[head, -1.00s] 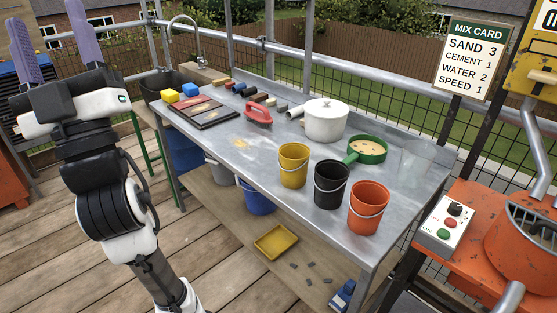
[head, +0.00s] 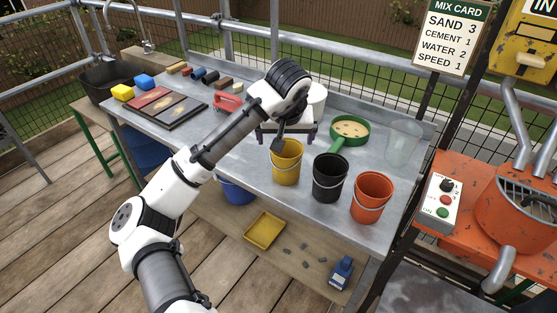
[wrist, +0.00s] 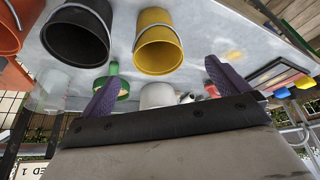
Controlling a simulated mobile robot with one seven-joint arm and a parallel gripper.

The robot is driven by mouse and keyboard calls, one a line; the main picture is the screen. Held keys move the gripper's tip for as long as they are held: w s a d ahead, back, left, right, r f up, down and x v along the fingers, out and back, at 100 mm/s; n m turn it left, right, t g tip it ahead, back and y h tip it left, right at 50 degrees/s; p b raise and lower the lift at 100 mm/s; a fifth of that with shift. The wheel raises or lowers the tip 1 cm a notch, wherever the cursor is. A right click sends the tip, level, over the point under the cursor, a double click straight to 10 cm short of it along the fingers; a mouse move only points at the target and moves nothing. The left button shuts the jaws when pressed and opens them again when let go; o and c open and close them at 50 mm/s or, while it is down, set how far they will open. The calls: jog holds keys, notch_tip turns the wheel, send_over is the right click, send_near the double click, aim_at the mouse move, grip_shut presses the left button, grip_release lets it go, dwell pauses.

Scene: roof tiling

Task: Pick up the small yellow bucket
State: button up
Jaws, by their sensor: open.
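The small yellow bucket (head: 286,167) stands upright on the metal worktop, left of a black bucket (head: 329,181) and an orange-red bucket (head: 371,200). My gripper (head: 286,137) is at its far side in the head view, close to its rim, with the purple fingers spread wide and nothing between them. In the wrist view the yellow bucket (wrist: 158,45) shows its open mouth and handle, beyond the fingertips of my open gripper (wrist: 161,70). I cannot tell whether the gripper touches the bucket.
A white pot (head: 317,100) is partly hidden behind my arm. A green sieve (head: 350,131) and a clear container (head: 402,142) stand to its right. The orange mixer (head: 518,215) is at the right. The worktop left of the yellow bucket is mostly clear.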

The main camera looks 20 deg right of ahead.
jog(key=p, duration=0.1)
send_near(287, 155)
jog(key=s+a, duration=0.2)
jog(key=p+x, duration=0.1)
jog(key=x, duration=0.1)
jog(key=d+p+x, duration=0.1)
jog(key=x, duration=0.2)
jog(key=shift+s+f, duration=0.1)
jog(key=shift+f, duration=0.6)
jog(key=c, duration=0.9)
jog(key=shift+r, duration=0.15)
